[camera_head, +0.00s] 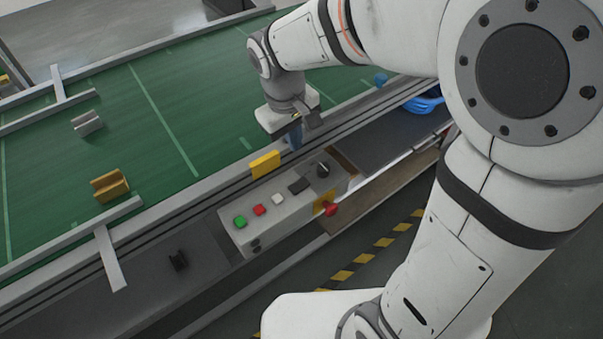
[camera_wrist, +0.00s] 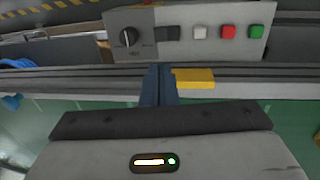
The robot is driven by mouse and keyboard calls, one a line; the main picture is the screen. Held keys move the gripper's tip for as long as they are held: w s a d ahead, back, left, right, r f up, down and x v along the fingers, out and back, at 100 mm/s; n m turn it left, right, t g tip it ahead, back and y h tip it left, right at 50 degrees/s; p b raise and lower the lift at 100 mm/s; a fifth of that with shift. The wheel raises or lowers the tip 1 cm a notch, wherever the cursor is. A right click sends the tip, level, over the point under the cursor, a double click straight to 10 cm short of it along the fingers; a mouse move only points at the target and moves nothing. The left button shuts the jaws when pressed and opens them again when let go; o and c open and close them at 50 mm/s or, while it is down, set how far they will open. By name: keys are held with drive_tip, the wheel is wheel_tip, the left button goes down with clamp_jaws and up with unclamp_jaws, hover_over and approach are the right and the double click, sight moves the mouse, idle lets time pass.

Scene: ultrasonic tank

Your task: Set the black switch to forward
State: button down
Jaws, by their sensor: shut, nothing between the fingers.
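The black switch (camera_head: 323,170) is a round black rotary knob on a grey control box (camera_head: 238,231) beside the conveyor. It also shows in the wrist view (camera_wrist: 127,37), at the left end of the box, with a light pointer mark on it. The small lettering around it is too blurred to read. My gripper (camera_head: 294,143) is above the conveyor's near rail, behind the box and apart from the knob. In the wrist view my gripper's dark blue fingers (camera_wrist: 158,75) are shut together with nothing between them, below and right of the knob.
The box also bears a green button (camera_head: 240,222), a red button (camera_head: 259,210), a white button (camera_head: 278,199) and a dark rectangular part (camera_head: 298,185). A red knob (camera_head: 331,209) sticks out at its side. A yellow block (camera_head: 265,164) sits on the rail. The green belt (camera_head: 150,120) carries brackets.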

sight(303, 183)
drive_tip(key=f, duration=0.4)
drive_tip(key=d+f, duration=0.1)
drive_tip(key=f, duration=0.4)
drive_tip(key=w+f, duration=0.1)
drive_tip(key=f, duration=0.3)
drive_tip(key=shift+d+f+p, duration=0.25)
drive_tip(key=shift+f+p, duration=0.1)
drive_tip(key=shift+d+f+b, duration=0.1)
drive_tip(key=shift+f+b, duration=0.1)
drive_tip(key=shift+b, duration=0.15)
drive_tip(key=shift+s+a+r, duration=0.15)
drive_tip(key=shift+s+a, duration=0.25)
drive_tip(key=shift+a, duration=0.3)
drive_tip(key=shift+r, duration=0.15)
